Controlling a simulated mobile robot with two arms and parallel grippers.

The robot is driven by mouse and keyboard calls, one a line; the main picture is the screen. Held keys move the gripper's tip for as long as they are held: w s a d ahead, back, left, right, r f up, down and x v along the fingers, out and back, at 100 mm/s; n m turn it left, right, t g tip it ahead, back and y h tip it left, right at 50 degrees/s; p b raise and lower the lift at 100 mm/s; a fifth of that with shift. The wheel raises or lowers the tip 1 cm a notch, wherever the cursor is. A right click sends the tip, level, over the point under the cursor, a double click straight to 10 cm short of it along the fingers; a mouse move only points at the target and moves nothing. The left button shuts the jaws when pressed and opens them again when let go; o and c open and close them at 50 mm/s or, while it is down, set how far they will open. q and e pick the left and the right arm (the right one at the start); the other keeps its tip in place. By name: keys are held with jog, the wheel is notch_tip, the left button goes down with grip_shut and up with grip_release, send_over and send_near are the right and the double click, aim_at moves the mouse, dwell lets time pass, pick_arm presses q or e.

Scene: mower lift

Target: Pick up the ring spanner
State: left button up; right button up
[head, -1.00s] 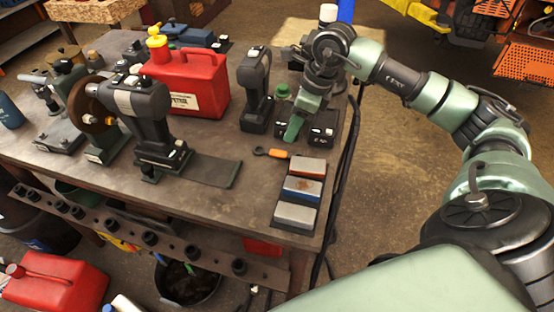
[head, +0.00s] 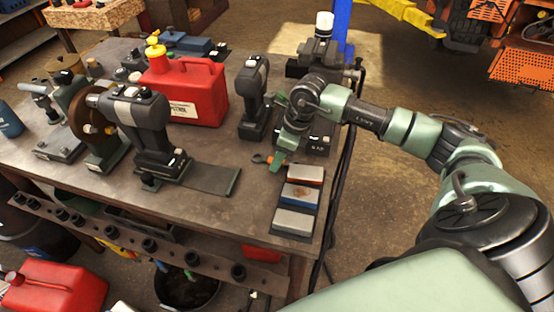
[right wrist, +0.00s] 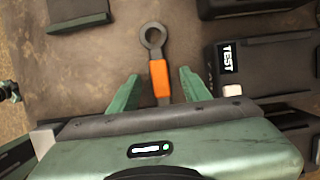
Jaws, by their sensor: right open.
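The ring spanner (right wrist: 154,38) lies flat on the workbench, with a dark ring end and an orange grip (right wrist: 160,76). In the right wrist view its ring points away and its orange part lies between the two green fingers. My right gripper (right wrist: 158,88) is open around the handle, with a gap on both sides and nothing held. In the head view the right gripper (head: 280,160) is low over the bench and hides most of the spanner; its ring end (head: 259,158) shows to the left of the fingers. My left gripper is not in view.
Sharpening stones (head: 300,196) lie just in front of the gripper. A cordless drill (head: 253,95) and a red fuel can (head: 190,88) stand behind and to the left. A black unit marked TEST (right wrist: 262,68) sits right of the fingers. The workbench (head: 215,220) ends near the stones.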

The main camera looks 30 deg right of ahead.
grip_shut()
jog(key=shift+r, duration=0.1)
notch_tip(320, 180, up, 20)
jog(key=b, duration=0.3)
jog(key=shift+b, duration=0.35)
